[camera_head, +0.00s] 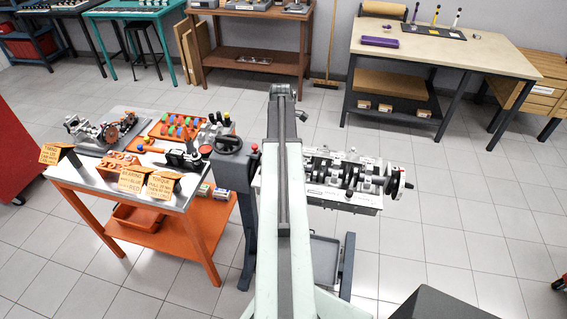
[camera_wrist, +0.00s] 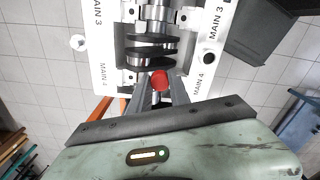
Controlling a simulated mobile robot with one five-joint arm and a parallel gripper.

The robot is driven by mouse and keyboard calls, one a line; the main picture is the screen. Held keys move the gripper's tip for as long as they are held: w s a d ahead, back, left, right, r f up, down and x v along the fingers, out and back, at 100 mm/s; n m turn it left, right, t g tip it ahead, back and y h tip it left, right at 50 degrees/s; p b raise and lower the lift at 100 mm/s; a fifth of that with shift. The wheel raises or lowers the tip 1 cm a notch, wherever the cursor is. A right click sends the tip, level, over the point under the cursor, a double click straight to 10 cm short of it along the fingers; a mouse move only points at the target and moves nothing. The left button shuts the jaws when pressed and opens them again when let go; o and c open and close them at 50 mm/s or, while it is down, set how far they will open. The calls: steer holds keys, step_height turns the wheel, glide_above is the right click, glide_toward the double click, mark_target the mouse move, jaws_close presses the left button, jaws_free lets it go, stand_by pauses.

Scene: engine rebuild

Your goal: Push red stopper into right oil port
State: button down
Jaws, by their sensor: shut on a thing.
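The red stopper (camera_wrist: 160,79) is at the tips of my gripper (camera_wrist: 161,90) in the wrist view. My gripper is shut on it and holds it over the crankshaft (camera_wrist: 152,48), between the two white rails. A round black spot (camera_wrist: 208,58) on the right-hand rail, between its MAIN 3 and MAIN 4 labels, looks like the right oil port. The stopper is apart from it, to its lower left. In the head view the engine block (camera_head: 345,199) is partly behind my arm, and my gripper and the stopper are hidden.
A pale round knob (camera_wrist: 78,42) stands at the left rail. A dark box-like thing (camera_wrist: 262,38) is at upper right. In the head view a handwheel (camera_head: 228,145) is left of my arm, beside a parts table (camera_head: 90,172).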

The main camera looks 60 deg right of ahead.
steer(key=s+a+r+p, duration=0.1)
steer(key=s+a+r, duration=0.1)
steer(key=s+a, duration=0.5)
steer(key=f+b, duration=0.2)
steer(key=w+a+f+b, duration=0.1)
steer(key=f+b, duration=0.1)
steer(key=w+f+b, duration=0.1)
steer(key=f, duration=0.1)
steer(key=shift+a+f+b, duration=0.15)
steer(key=shift+f+b, duration=0.2)
steer(key=shift+b, duration=0.05)
steer(key=shift+s+f+b, duration=0.15)
steer(key=shift+f+b, duration=0.4)
stand_by(0.8)
steer(key=c, duration=1.5)
jaws_free()
steer(key=shift+o, duration=0.2)
steer(key=shift+r, duration=0.15)
steer(key=shift+r+p, duration=1.4)
steer(key=shift+p, duration=0.15)
